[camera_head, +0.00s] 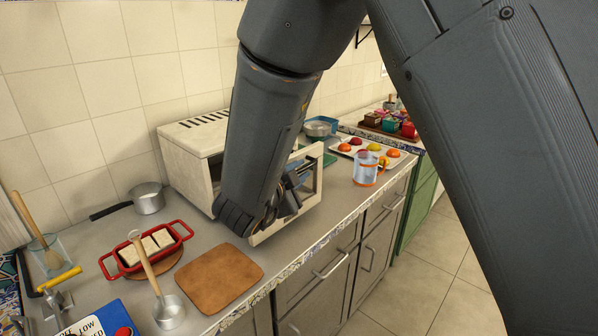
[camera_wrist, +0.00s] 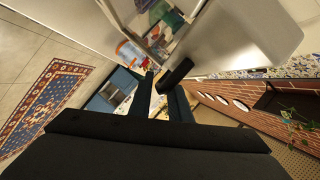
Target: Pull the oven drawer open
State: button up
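The white oven (camera_head: 190,140) stands on the grey counter against the tiled wall. Its pale framed front (camera_head: 313,187) stands out from the oven body toward the counter's front edge, partly hidden by my arm. My gripper (camera_head: 290,197) is low in front of this frame, close to it. In the wrist view, the two dark fingers of my gripper (camera_wrist: 161,88) are apart with a gap between them. A pale frame edge (camera_wrist: 158,48) shows just beyond the fingertips. I cannot tell whether a finger touches the frame, and the handle is not clear.
A brown board (camera_head: 219,278), a red dish (camera_head: 147,249), a ladle (camera_head: 168,310) and a saucepan (camera_head: 148,198) are left of my gripper. Some bare counter lies by the front edge.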

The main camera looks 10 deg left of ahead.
jog(key=b+v, duration=0.1)
jog(key=v, duration=0.6)
jog(key=shift+s, duration=0.35)
jog(key=shift+s+a, duration=0.15)
jog(key=shift+a, duration=0.05)
